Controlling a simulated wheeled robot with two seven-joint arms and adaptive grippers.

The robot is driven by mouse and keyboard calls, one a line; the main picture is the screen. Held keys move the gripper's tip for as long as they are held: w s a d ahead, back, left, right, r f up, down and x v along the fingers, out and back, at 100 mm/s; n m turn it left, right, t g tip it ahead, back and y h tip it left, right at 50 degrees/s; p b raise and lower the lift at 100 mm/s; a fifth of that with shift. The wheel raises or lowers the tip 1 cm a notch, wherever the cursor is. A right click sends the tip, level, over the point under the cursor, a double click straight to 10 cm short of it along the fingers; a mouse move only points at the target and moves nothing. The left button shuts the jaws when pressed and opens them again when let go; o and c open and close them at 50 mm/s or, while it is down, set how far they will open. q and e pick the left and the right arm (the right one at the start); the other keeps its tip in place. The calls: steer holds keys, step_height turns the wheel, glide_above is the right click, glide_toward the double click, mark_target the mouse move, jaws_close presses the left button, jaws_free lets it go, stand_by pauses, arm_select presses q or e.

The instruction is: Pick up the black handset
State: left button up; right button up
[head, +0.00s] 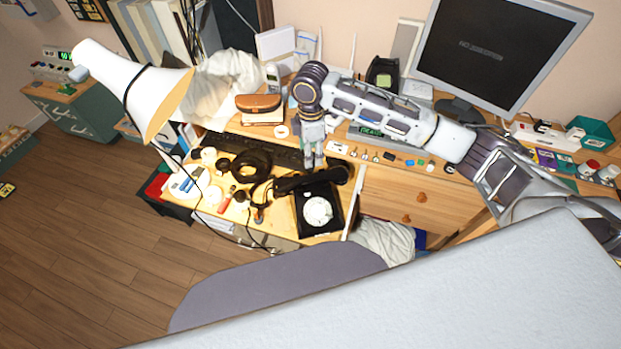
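The black dial phone (334,222) with a white dial stands near the front edge of the wooden desk in the head view. The black handset (292,184) lies along the phone's far side, with dark cord to its left. My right gripper (313,164) points down just beyond the handset in the picture, its fingertips close to it. I cannot tell whether they touch it or hover above. The fingers look close together, and their opening is unclear. Nothing is visible between them. My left gripper is not in view.
A black keyboard (262,149) lies behind the phone. A black cable coil (250,166) and several small items are to the left. A white lamp (118,75) leans over the desk's left side. A brown case (258,104) and a monitor (485,52) stand farther back.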

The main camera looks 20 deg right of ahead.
glide_above(311, 177)
step_height(311, 177, down, 7)
steer(key=shift+s+f, duration=0.1)
steer(key=shift+f, duration=1.25)
step_height(311, 177, down, 3)
steer(key=shift+r, duration=0.15)
steer(key=shift+f, duration=0.75)
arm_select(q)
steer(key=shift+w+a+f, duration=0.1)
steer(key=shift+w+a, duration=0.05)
